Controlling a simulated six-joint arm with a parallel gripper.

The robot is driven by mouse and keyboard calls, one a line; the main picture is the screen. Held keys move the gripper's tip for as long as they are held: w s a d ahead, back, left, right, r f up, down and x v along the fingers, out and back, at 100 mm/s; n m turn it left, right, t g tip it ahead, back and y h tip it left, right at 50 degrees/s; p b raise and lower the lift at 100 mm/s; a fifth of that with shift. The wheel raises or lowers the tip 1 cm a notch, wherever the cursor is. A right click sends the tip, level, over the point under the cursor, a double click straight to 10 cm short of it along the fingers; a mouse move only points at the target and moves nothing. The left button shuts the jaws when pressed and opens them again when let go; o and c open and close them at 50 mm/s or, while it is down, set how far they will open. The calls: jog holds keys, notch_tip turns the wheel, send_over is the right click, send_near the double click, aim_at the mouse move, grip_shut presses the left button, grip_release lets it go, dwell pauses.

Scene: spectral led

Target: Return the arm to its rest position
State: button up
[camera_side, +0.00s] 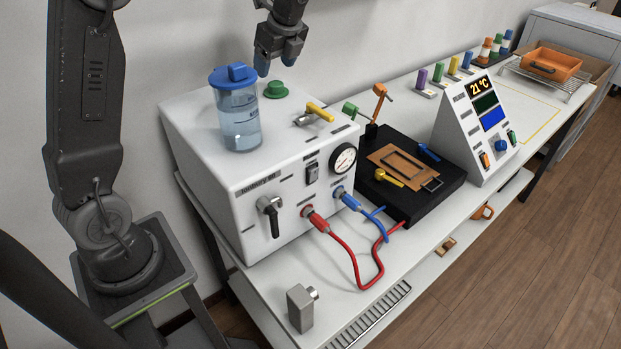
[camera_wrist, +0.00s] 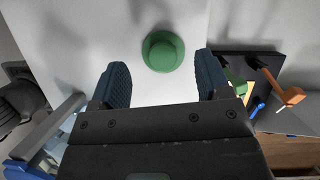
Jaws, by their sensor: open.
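My gripper (camera_side: 277,60) hangs above the back of the white box-shaped machine in the side view. In the wrist view my gripper (camera_wrist: 160,85) shows two blue fingers spread apart with nothing between them. A green round knob or cap (camera_side: 275,89) sits on the machine's top below the fingers. It also shows in the wrist view (camera_wrist: 163,50), beyond the fingertips. My gripper is apart from it.
A clear bottle with a blue lid (camera_side: 239,110) stands on the white machine (camera_side: 185,130), left of my gripper. A yellow-handled lever (camera_side: 319,112) lies to the right. A black platform (camera_side: 440,184) and a sloped display panel (camera_side: 455,115) stand farther right.

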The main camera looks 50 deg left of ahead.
notch_tip(320, 180, up, 8)
jog(key=w+d+r, duration=0.1)
jog(key=d, duration=0.5)
jog(key=shift+w+m, duration=0.15)
jog(key=shift+m, duration=0.25)
jog(key=shift+a, duration=0.15)
send_over(276, 83)
jog(key=f, duration=0.1)
jog(key=shift+n, duration=0.4)
jog(key=f, duration=1.1)
jog(key=shift+d+f, duration=0.25)
jog(key=shift+f, duration=0.15)
jog(key=shift+d+r, duration=0.2)
jog(key=shift+r, duration=0.15)
jog(key=shift+f, duration=0.1)
